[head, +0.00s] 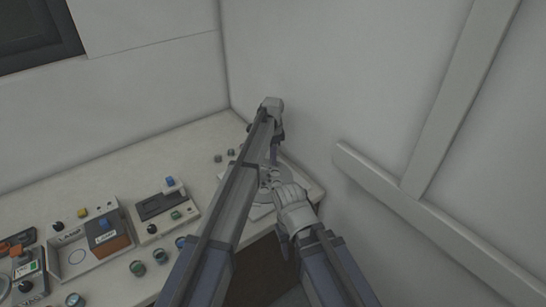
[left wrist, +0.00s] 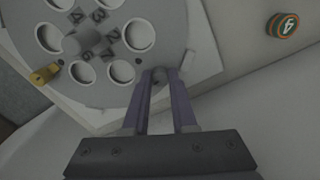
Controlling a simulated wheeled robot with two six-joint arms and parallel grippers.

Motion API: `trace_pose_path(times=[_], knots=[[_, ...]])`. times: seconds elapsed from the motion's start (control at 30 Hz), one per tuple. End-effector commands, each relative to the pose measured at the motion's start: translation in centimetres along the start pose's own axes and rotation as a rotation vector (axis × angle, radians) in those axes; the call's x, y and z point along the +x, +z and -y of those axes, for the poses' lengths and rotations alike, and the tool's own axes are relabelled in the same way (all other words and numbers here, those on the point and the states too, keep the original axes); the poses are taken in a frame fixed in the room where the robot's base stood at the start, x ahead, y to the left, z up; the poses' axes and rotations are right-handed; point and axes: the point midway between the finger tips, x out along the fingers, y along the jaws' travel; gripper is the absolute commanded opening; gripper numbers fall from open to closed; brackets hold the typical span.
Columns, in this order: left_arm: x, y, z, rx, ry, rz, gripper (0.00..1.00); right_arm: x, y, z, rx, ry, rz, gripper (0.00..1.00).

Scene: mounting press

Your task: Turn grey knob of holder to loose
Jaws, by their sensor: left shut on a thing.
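The holder is a pale round disc (left wrist: 33,12) with several numbered round holes and a grey square block (left wrist: 90,41) at its middle, in the left wrist view. It sits on a pale square plate. The small grey knob (left wrist: 159,74) is at the disc's lower right edge. My left gripper (left wrist: 160,82) is shut on this knob, with a purple finger on either side. Most of the knob's sides are hidden by the fingers.
A yellow knob (left wrist: 45,74) stands at the disc's left edge. A round button marked 4 (left wrist: 286,24) lies to the right. In the head view, a control box (head: 160,207) and a lamp unit (head: 83,243) stand left of my arms. White walls close in behind and right.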

Motion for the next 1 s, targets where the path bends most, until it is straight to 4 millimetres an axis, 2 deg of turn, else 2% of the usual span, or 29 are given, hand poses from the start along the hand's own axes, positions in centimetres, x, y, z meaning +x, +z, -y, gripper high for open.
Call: trace_pose_path(times=[1.0], knots=[[0.0,-0.08,-0.15,-0.966,0.0,0.0,0.0,0.0,0.0,0.0,0.0,0.0,0.0,0.5]])
